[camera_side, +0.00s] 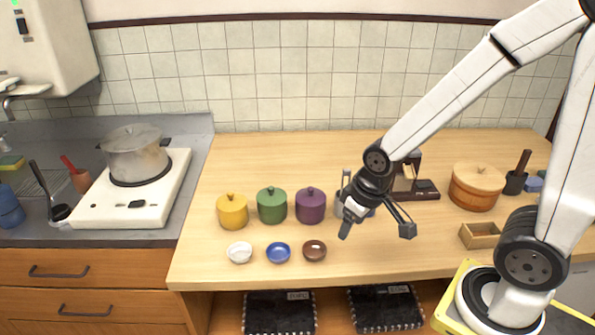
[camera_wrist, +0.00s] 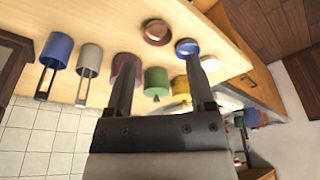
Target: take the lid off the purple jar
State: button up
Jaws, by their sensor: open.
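The purple jar (camera_side: 310,211) stands upright on the wooden counter, right of the green jar. Its purple lid (camera_side: 311,192), with a small knob, is on top. In the wrist view the purple jar (camera_wrist: 122,68) is partly hidden behind one finger. My gripper (camera_side: 377,232) is open and empty, in the air to the right of the purple jar in the side view and apart from it. In the wrist view my gripper (camera_wrist: 161,60) has its fingers spread wide, with nothing between them touching either finger.
A green jar (camera_side: 272,207) and a yellow jar (camera_side: 233,213) stand left of it. White (camera_side: 239,253), blue (camera_side: 278,253) and brown (camera_side: 314,251) dishes lie in front. Blue (camera_wrist: 58,48) and grey (camera_wrist: 89,60) cups stand nearby. A round wooden tub (camera_side: 476,188) stands right.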

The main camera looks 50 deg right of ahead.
jog(key=w+d+r+g, duration=0.1)
jog(key=w+d, duration=0.4)
jog(key=w, duration=0.7)
jog(key=g, duration=0.2)
send_over(311, 187)
jog(key=shift+w+f, duration=0.1)
jog(key=shift+f, duration=1.3)
jog(key=shift+f, duration=2.6)
grip_shut()
